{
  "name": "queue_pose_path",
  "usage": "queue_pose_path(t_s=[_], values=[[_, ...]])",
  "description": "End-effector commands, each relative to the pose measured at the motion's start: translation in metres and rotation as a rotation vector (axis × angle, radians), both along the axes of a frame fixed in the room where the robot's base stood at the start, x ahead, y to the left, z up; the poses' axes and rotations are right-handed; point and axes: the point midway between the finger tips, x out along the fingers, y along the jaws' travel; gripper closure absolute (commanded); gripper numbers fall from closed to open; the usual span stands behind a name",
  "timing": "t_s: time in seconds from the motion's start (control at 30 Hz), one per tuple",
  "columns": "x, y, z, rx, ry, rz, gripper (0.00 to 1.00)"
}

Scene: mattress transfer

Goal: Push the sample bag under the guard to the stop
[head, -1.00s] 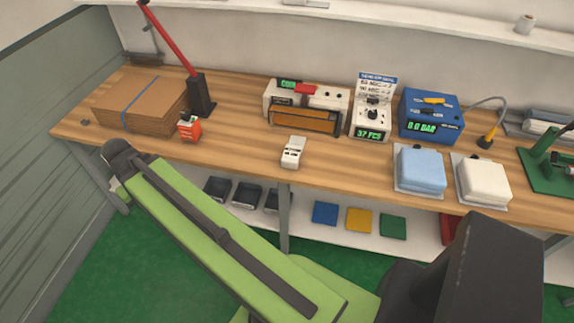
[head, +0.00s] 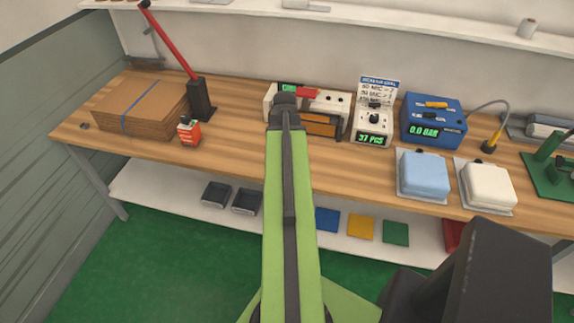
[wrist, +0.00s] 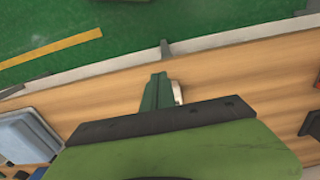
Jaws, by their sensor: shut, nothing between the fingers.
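My gripper (wrist: 157,92) shows in the wrist view as green fingers, shut and empty, over the wooden bench. A small whitish thing (wrist: 178,92) shows just right of the fingers, mostly hidden; I cannot tell if they touch. In the head view the arm hides my fingers. A white machine (head: 335,103) with a red lever and an amber front panel (head: 320,125), perhaps the guard, stands behind the arm's end. A puffy light-blue pack (head: 423,174) and a white pack (head: 488,186) lie on sheets at the right. I cannot tell which thing is the sample bag, and I cannot make out the stop.
A settings box (head: 372,125) reading 37 and a blue box (head: 433,120) reading 0.0 BAR stand at the back. Cardboard (head: 142,108), a red-handled press (head: 199,98) and a small orange box (head: 189,131) are left. Bench between orange box and arm is clear.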

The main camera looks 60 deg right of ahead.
Motion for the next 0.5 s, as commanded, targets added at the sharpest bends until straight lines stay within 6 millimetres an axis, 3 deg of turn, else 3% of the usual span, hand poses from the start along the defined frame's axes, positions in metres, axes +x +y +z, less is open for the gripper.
queue_pose_path(t_s=[0.5], values=[[0.000, 0.000, -0.105, 0.000, 0.000, 0.001, 1.00]])
